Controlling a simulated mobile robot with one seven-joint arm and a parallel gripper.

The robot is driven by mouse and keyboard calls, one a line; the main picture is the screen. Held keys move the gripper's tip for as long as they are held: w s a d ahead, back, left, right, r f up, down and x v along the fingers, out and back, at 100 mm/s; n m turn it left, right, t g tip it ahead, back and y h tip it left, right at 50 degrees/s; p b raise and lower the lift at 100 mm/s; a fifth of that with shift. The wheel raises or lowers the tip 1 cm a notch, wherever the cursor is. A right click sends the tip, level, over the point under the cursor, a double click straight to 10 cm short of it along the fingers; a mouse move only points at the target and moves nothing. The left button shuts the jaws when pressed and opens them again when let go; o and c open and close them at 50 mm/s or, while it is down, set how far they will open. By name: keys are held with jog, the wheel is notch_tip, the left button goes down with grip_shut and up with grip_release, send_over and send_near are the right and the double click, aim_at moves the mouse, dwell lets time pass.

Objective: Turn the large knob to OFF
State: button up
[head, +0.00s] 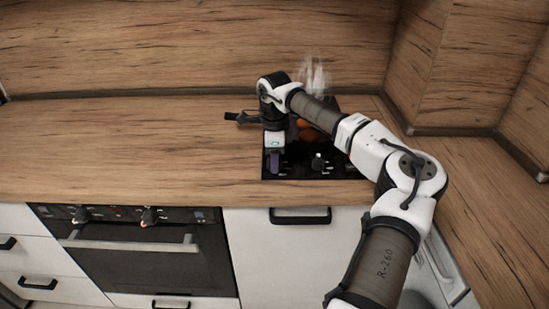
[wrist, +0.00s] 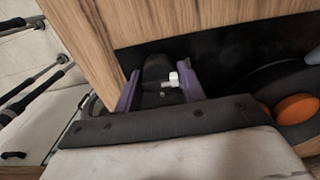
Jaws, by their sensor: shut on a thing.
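My gripper (head: 275,163) points down at the front left of the black hob (head: 341,171). In the wrist view its two purple fingers (wrist: 158,72) are shut on a dark, rounded knob (wrist: 153,70) with a white mark on its right side. The knob fills the space between the fingers and looks like the large one. Its lettering cannot be read, so its setting is unclear. In the head view the gripper hides this knob. A second dark knob (head: 317,163) with a light mark stands to the right of the gripper.
A dark pan with orange food (head: 304,124) steams behind my gripper; its handle (head: 240,117) sticks out left. The orange food also shows in the wrist view (wrist: 297,108). The oven (head: 150,260) below has its own knobs (head: 148,216). The wooden counter (head: 130,150) is clear on the left.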

jog(key=o, duration=1)
jog(key=shift+c, duration=0.2)
jog(key=shift+r, duration=0.1)
notch_tip(320, 180, up, 14)
jog(key=b, duration=0.2)
